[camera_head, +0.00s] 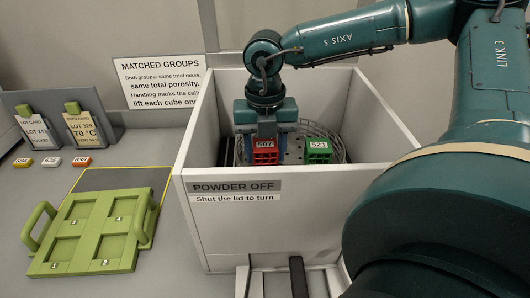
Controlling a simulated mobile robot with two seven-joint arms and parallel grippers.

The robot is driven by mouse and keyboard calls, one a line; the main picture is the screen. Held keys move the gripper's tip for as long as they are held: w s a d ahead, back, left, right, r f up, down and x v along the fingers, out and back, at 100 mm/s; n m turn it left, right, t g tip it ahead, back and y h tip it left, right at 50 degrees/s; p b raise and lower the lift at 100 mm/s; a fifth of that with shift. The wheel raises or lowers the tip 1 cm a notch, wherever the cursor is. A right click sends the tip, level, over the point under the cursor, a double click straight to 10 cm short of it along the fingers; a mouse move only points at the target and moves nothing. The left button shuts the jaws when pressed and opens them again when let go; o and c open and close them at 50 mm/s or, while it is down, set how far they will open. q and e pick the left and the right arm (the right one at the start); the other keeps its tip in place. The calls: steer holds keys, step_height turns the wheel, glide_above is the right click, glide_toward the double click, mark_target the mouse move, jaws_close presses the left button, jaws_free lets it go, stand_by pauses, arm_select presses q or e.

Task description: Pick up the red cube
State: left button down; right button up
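The red cube (265,153), labelled 507, is inside the white open-topped box on a round perforated metal tray (336,148). My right gripper (266,134) comes down into the box directly above and behind the red cube. Its fingertips are partly hidden by the cube, and I cannot tell whether they touch it or how far apart they are. A green cube (319,151), labelled 521, stands to the right of the red one with a gap between. My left gripper is not in view.
The white box (270,228) has high walls around the gripper. A green tray with handles (95,231) and square recesses lies on the counter at left. Two card holders (86,123) and several small tags (52,162) are behind it. A sign (161,82) stands at the back.

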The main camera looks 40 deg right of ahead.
steer(key=c, duration=0.5)
steer(key=shift+c, duration=0.2)
